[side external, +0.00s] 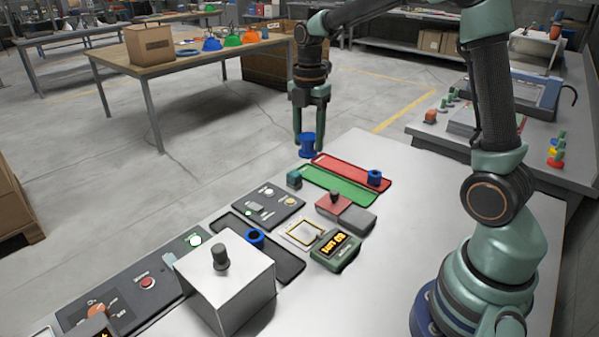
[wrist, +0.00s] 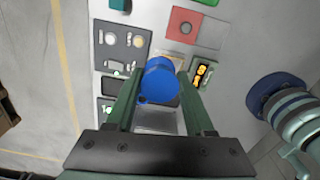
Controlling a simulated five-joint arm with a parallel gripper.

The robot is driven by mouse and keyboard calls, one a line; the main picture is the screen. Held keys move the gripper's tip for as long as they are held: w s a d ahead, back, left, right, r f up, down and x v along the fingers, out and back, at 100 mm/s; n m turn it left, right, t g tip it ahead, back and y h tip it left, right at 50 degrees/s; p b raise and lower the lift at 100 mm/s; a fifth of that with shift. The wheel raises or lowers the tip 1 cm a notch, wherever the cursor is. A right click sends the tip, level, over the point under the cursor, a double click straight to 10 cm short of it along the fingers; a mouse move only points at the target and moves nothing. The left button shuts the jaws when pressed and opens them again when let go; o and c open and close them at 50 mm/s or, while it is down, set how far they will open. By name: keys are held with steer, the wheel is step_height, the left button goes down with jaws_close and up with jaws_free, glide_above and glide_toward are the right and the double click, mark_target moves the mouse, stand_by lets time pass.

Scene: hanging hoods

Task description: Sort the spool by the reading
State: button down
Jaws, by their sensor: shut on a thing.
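My gripper (side external: 308,133) is shut on a blue spool (side external: 307,147), held near the far table edge by the end of the red tray (side external: 345,170). In the wrist view, the same spool (wrist: 158,82) sits between my fingertips (wrist: 160,95). A second blue spool (side external: 374,176) stands at the right end of the red tray. A green tray (side external: 338,187) lies beside it, with no spool visible on it. A third blue spool (side external: 254,236) stands on a dark tray (side external: 288,262). A green reader (side external: 335,250) shows orange characters I cannot read surely.
A pale box with a dark knob (side external: 224,280) stands at the front. Near it are a switch panel (side external: 268,205), a red-topped block (side external: 334,202), a yellow-framed pad (side external: 303,234) and a small teal block (side external: 294,179).

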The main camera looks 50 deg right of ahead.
steer(key=w+d+f, duration=0.2)
steer(key=d+f, duration=0.3)
steer(key=d, duration=0.2)
steer(key=w+d+f, duration=0.2)
steer(key=d+f, duration=0.3)
steer(key=d, duration=0.3)
steer(key=shift+a+f, duration=0.2)
steer(key=shift+f, duration=2.9)
steer(key=shift+f, duration=0.5)
steer(key=shift+c, duration=1)
jaws_free()
steer(key=shift+r, duration=0.1)
